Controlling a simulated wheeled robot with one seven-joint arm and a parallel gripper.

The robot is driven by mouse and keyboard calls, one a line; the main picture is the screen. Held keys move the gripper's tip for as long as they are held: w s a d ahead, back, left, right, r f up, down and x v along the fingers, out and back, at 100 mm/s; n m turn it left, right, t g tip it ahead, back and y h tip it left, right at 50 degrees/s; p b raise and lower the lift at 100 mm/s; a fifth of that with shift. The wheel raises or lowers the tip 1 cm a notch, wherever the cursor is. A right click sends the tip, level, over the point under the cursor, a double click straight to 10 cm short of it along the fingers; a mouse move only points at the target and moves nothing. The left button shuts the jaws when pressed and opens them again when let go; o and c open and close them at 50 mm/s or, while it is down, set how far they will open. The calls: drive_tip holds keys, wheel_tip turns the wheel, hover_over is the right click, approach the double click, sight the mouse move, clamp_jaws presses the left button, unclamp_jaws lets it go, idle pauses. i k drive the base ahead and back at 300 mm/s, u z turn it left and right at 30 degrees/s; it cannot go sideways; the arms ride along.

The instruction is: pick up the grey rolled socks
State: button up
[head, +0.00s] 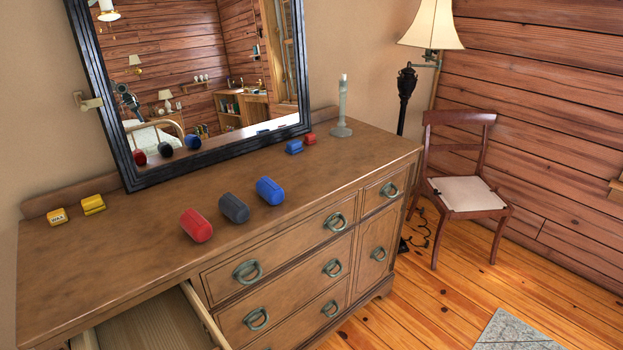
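The grey rolled socks (234,208) lie on the wooden dresser top (130,255), near its front edge. They form a dark grey, rounded bundle. Red rolled socks (196,225) lie just to their left, and blue rolled socks (270,191) lie just to their right, with small gaps between. My gripper is not in view.
Two yellow items (93,204) sit at the dresser's left. Small blue (294,147) and red items and a candlestick (342,110) stand at the back right. A black-framed mirror (190,165) leans behind. A drawer (150,325) is open below. A chair (462,190) and lamp (432,25) stand right.

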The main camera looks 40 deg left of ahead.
sight(231, 205)
drive_tip(key=u, duration=0.35)
drive_tip(key=i, duration=1.45)
drive_tip(key=u, duration=1.7)
drive_tip(key=i, duration=1)
drive_tip(key=u, duration=0.95)
